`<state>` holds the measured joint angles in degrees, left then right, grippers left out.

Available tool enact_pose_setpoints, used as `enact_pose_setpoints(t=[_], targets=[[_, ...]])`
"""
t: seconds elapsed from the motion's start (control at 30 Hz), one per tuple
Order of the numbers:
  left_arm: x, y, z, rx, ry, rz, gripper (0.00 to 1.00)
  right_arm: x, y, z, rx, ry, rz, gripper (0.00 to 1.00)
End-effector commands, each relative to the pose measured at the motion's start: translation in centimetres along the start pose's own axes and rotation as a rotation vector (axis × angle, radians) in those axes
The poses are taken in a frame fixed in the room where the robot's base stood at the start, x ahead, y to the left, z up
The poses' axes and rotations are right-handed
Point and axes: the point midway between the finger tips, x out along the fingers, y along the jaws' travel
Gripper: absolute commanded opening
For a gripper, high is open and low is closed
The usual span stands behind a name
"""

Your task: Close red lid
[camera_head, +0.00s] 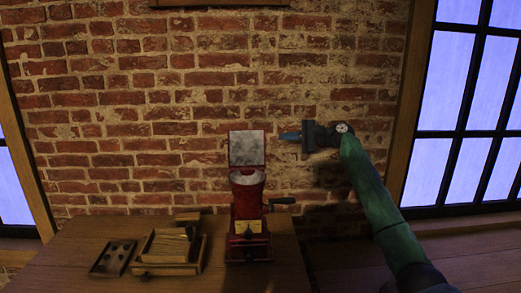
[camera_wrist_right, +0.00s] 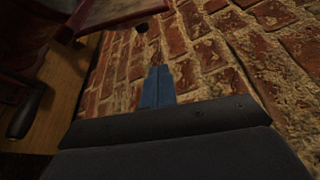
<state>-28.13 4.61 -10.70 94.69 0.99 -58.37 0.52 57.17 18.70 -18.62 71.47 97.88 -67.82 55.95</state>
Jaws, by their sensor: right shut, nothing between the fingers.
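A red hand-cranked jar or grinder (camera_head: 247,212) stands on the wooden table. Its red lid (camera_head: 246,148) stands open, upright at the back, with its grey inner face toward me. The round opening below the lid is uncovered. My right gripper (camera_head: 284,136) is shut and empty, just right of the lid with a small gap between them, pointing left. In the right wrist view, the blue fingers (camera_wrist_right: 157,86) are together, and the lid (camera_wrist_right: 112,12) shows at the upper left, beyond the fingertips. My left gripper is not in view.
A dark crank handle (camera_head: 283,201) sticks out to the right of the red body. Left on the table (camera_head: 75,245) are a wooden box (camera_head: 170,268) and a dark tray with round hollows (camera_head: 112,258). A brick wall rises behind.

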Motion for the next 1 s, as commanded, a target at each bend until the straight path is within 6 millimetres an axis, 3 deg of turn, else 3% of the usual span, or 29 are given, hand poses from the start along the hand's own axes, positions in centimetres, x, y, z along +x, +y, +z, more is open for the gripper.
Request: enact_pose_setpoints(t=[0.03, 0.2, 0.37, 0.67, 1.0], targets=[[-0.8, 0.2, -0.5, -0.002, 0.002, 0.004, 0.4, 0.1, 1.1, -0.3, 0.0, 0.0, 0.0, 0.0], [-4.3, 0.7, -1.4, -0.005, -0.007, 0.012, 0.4, 0.2, 1.9, -0.6, -0.001, 0.0, 0.0, 0.0], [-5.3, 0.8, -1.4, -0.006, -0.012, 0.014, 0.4, 0.4, 2.0, -0.6, -0.001, 0.0, 0.0, 0.0], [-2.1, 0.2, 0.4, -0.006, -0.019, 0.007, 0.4, 2.7, 1.7, -0.5, 0.0, 0.0, 0.001, 0.0], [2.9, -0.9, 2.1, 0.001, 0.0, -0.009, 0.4, 7.2, 1.7, -0.5, 0.0, -0.001, 0.001, 0.0]])
